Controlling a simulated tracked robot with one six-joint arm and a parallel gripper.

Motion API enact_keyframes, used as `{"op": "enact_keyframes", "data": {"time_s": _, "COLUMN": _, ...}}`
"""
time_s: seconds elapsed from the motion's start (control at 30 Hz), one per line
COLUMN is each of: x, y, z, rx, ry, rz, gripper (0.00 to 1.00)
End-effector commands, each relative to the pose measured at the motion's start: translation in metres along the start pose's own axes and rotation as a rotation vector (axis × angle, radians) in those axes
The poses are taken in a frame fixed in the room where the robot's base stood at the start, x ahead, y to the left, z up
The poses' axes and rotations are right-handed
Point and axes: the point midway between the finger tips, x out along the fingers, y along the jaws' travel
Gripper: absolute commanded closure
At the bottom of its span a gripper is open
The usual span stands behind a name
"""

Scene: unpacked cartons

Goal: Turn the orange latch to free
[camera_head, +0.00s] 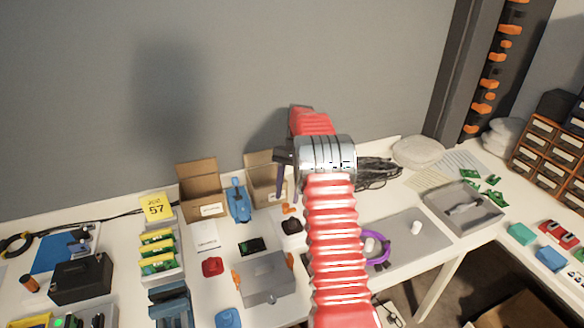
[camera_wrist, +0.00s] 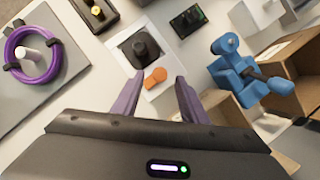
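The orange latch (camera_wrist: 155,77) is a small rounded piece on a white plate, beside a black knob-like part (camera_wrist: 140,47). In the head view the orange latch (camera_head: 288,208) shows small behind the black part (camera_head: 292,227), near an open carton. My gripper (camera_wrist: 159,79) is open, with two dark purple fingers apart and nothing between them. In the wrist view the latch appears just beyond the fingertips, between their lines; I see no contact. In the head view my gripper (camera_head: 282,182) points down above the table, partly hidden by my red arm.
A blue clamp-like tool (camera_wrist: 247,75) and open cartons (camera_wrist: 295,58) stand close on the right in the wrist view. A purple ring (camera_wrist: 64,48) lies on a grey board at left. A grey box (camera_head: 266,278) with orange clips sits nearer in the head view.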

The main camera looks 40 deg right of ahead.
Motion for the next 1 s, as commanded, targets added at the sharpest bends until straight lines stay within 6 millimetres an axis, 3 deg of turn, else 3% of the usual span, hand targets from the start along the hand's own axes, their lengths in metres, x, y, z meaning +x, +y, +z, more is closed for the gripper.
{"op": "enact_keyframes", "data": {"time_s": 0.4, "x": -0.054, "y": 0.000, "z": -0.001, "rx": 0.000, "ry": 0.002, "rz": -0.001, "gripper": 0.60}}
{"op": "enact_keyframes", "data": {"time_s": 1.0, "x": -0.097, "y": -0.001, "z": -0.002, "rx": 0.000, "ry": 0.001, "rz": 0.000, "gripper": 0.60}}
